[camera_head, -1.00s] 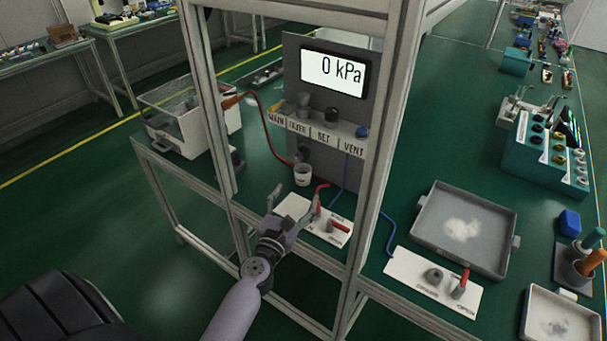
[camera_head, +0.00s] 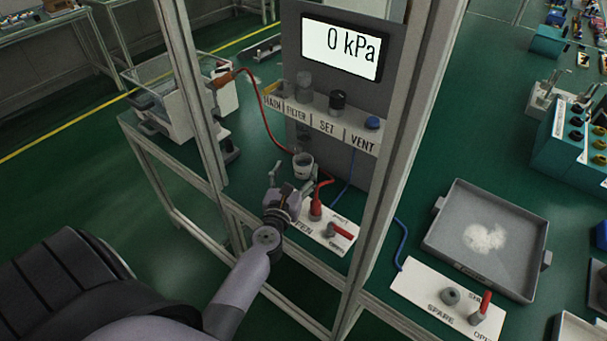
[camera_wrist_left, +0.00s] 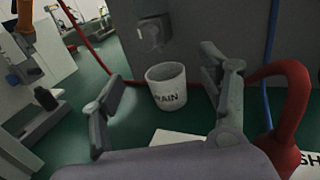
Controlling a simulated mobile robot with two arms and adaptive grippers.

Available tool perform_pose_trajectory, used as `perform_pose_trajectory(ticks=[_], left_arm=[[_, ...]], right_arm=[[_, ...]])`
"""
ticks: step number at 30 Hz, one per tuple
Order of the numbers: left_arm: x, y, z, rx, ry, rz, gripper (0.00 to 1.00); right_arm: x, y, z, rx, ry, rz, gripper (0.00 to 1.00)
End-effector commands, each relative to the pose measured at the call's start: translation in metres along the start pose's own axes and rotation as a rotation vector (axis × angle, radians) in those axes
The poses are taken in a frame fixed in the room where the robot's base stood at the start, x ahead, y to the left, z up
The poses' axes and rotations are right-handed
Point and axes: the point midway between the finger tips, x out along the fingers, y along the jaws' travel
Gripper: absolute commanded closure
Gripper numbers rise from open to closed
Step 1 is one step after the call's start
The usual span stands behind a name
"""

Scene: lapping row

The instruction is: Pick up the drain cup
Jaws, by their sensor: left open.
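The drain cup (camera_head: 303,165) is a small white cup standing upright on the green bench, below the grey panel. In the left wrist view the cup (camera_wrist_left: 167,86) shows dark lettering, partly readable as "RAIN". My left gripper (camera_head: 291,178) is open and just in front of the cup. In the left wrist view its two fingers (camera_wrist_left: 165,105) spread to either side, with the cup beyond and between them, apparently untouched. My right gripper is not in view.
A red hose and valve (camera_head: 316,205) stand close right of my left gripper on a white plate (camera_head: 335,239). Frame posts (camera_head: 388,150) flank the panel (camera_head: 335,120). A grey tray (camera_head: 440,235) with white powder lies at the right.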

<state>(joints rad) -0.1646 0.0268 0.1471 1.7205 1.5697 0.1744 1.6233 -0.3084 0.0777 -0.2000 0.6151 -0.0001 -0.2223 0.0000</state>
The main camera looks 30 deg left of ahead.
Motion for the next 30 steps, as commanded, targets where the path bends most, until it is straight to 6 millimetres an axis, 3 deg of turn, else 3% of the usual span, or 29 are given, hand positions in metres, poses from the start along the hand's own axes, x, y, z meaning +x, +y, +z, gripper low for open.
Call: perform_pose_trajectory(ticks=[1,5,7,15,24,30], left_arm=[[0.0,0.0,-0.019,0.003,0.0,-0.002,0.31],[0.0,0.0,-0.04,0.003,0.0,-0.002,0.31],[0.013,-0.001,-0.029,0.002,-0.003,-0.002,0.31],[0.034,0.0,-0.03,0.001,-0.001,-0.002,0.31],[0.073,0.0,-0.03,0.001,-0.001,-0.001,0.31],[0.075,0.0,-0.03,0.0,0.0,-0.001,0.31]], right_arm=[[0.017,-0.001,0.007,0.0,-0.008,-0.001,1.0],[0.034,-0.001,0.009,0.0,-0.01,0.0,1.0],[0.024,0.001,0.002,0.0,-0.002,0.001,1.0],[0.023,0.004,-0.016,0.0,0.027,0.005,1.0],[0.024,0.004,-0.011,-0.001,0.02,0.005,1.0],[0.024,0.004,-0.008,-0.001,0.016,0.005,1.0]])
